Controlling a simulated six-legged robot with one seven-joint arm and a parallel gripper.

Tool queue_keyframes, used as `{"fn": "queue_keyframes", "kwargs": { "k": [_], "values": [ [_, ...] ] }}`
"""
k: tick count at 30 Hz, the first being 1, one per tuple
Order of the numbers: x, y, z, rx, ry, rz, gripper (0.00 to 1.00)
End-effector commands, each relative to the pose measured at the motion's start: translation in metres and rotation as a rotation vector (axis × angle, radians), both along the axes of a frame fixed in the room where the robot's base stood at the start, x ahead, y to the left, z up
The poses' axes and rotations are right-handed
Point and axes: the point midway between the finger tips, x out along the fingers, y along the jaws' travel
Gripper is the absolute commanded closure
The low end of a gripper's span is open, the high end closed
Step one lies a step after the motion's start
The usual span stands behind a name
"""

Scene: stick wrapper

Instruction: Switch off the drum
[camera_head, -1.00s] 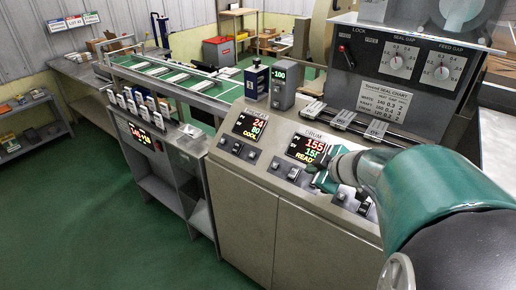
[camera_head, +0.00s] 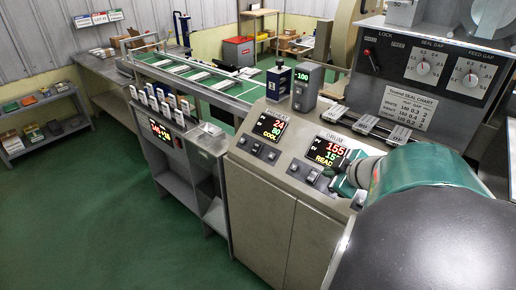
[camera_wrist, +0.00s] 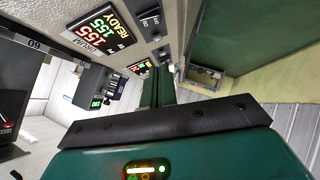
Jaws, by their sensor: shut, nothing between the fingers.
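The drum display (camera_head: 328,149), on the sloping grey panel, reads 155 and a partly covered READY. In the wrist view the same drum display (camera_wrist: 102,31) reads 155, 155, READY. Below it are dark rocker switches (camera_head: 313,176); they also show in the wrist view (camera_wrist: 151,19). Their positions are too small to tell. My gripper (camera_head: 335,180) is shut and empty, just right of these switches, over the panel's lower part. In the wrist view my gripper (camera_wrist: 158,88) shows as green fingers close together. I cannot tell whether it touches the panel.
A second display (camera_head: 268,127), reading 24, 80, COOL, is to the left, with its own switches (camera_head: 256,149). Metal blocks (camera_head: 366,125) line the panel's upper edge. A dial box (camera_head: 432,65) stands above.

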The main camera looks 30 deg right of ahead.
Motion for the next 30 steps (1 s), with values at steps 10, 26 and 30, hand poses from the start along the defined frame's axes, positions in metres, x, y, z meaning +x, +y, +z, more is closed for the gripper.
{"fn": "queue_keyframes", "kwargs": {
  "k": [10,26,30],
  "values": [
    [-0.008,-0.007,0.000,0.001,0.000,-0.017,1.00],
    [0.034,-0.012,-0.034,0.006,0.003,-0.013,1.00],
    [0.056,-0.015,-0.051,0.005,0.002,-0.012,1.00]
  ]
}}
